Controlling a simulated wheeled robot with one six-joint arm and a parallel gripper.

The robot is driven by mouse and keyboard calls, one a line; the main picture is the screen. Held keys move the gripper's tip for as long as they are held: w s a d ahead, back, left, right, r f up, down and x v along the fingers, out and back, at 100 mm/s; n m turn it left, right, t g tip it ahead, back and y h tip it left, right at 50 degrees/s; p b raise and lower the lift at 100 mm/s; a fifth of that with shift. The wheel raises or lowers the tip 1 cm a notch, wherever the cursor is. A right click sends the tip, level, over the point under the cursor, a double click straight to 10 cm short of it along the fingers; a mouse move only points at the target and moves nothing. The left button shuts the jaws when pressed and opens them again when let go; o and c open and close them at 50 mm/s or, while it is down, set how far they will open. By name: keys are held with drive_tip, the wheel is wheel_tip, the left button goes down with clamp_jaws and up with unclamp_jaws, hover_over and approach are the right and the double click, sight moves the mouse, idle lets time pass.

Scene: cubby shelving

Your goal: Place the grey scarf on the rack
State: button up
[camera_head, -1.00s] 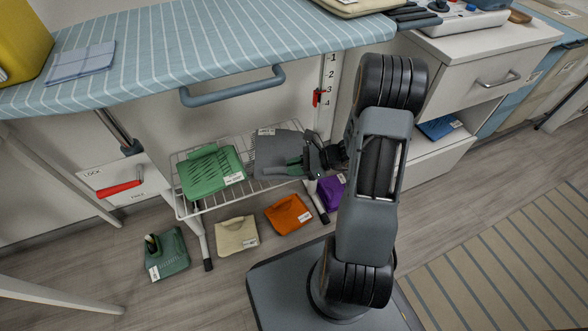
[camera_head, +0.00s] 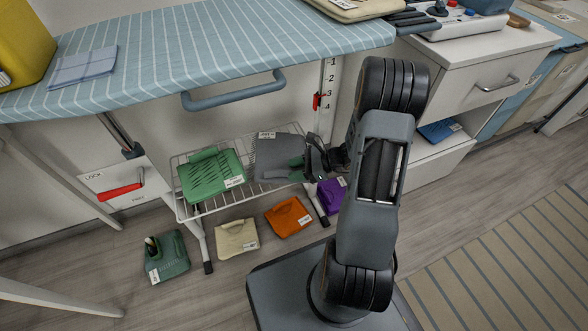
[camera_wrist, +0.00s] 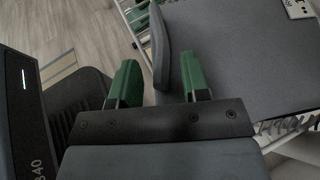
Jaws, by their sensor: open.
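The grey scarf (camera_head: 275,155) is a flat grey folded piece with a white label, lying on the right part of the white wire rack (camera_head: 206,207) under the ironing board. It also shows in the wrist view (camera_wrist: 240,55), with rack wires at its edges. My gripper (camera_head: 302,168) is at the scarf's right front side. In the wrist view its green-tipped fingers (camera_wrist: 158,82) are apart, with a raised grey edge of the scarf close by, partly between them. I cannot tell whether either finger touches it.
A green folded piece (camera_head: 211,175) lies on the rack's left part. Beige (camera_head: 237,237), orange (camera_head: 288,216), purple (camera_head: 331,194) and dark green (camera_head: 167,256) pieces lie on the floor. The striped ironing board (camera_head: 200,50) hangs above. A drawer cabinet (camera_head: 480,75) stands at right.

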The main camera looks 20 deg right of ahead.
drive_tip(key=p+v, duration=0.4)
drive_tip(key=v, duration=0.7)
drive_tip(key=s+a+r+n+g+h, duration=0.1)
drive_tip(key=s+a+r+n+h, duration=0.2)
drive_tip(key=a+r+n+h, duration=0.3)
drive_tip(key=s+a+r+n+g+h, duration=0.1)
drive_tip(key=s+a+r+n+h, duration=0.2)
drive_tip(key=n, duration=1.3)
drive_tip(key=a+r+h, duration=0.3)
drive_tip(key=a+r, duration=0.1)
drive_tip(key=r, duration=0.2)
drive_tip(key=shift+s+r, duration=0.4)
wheel_tip(320, 180, up, 34)
drive_tip(key=p, duration=3.2)
drive_tip(key=shift+s+f, duration=0.15)
drive_tip(key=shift+f, duration=0.05)
drive_tip(key=shift+a, duration=0.1)
